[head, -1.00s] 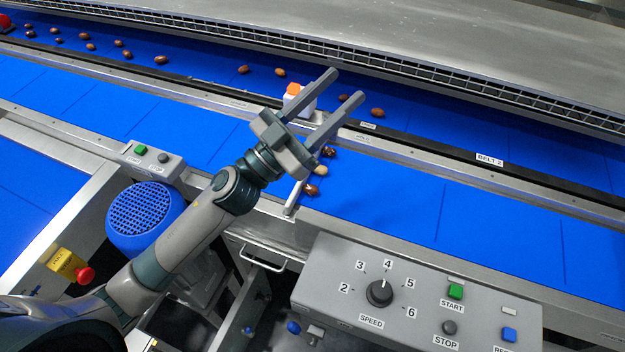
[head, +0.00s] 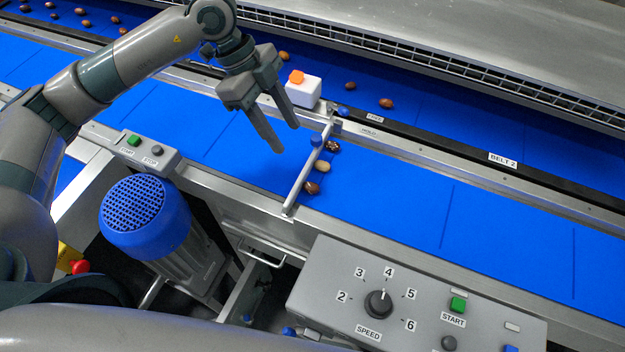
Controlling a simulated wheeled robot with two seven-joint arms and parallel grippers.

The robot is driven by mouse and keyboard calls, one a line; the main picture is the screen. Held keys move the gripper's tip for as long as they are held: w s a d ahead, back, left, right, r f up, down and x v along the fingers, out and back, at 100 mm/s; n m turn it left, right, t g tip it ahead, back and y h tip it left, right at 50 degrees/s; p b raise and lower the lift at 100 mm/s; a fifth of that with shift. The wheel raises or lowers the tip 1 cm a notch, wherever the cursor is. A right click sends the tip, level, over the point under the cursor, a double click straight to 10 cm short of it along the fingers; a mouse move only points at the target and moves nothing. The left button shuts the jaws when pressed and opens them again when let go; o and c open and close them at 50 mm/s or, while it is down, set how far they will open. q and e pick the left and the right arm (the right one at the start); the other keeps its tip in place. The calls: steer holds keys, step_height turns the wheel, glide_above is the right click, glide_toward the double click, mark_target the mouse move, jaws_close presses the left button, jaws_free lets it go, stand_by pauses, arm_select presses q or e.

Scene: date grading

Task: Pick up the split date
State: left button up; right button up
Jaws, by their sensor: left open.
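Three dates lie in a row against the right side of a metal bar (head: 305,174) across the near blue belt. The far one (head: 333,146) is dark with a pale mark and looks like the split date, though it is small. The middle date (head: 322,167) is lighter tan, and the near date (head: 312,188) is reddish brown. My left gripper (head: 287,138) is open and empty, its fingers pointing down over the belt to the left of the bar, apart from the dates. My right gripper is out of view.
Behind, belt 2 (head: 455,125) carries several dates. A white box with an orange top (head: 303,91) stands on the divider near my gripper. In front are a control panel (head: 420,300), a blue motor (head: 145,218) and a small start/stop box (head: 143,150). The near belt is clear right of the dates.

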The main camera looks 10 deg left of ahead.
arm_select(q)
steer(key=shift+a, duration=0.4)
steer(key=p, duration=0.4)
glide_toward(311, 187)
steer(key=shift+w+d+f, duration=0.1)
steer(key=shift+d+f, duration=0.2)
steer(key=shift+f, duration=0.2)
steer(key=shift+w+d+f, duration=0.1)
steer(key=shift+d+f, duration=0.2)
steer(key=shift+f, duration=0.25)
steer(key=shift+d+f, duration=0.1)
steer(key=shift+f, duration=0.2)
steer(key=shift+f, duration=0.1)
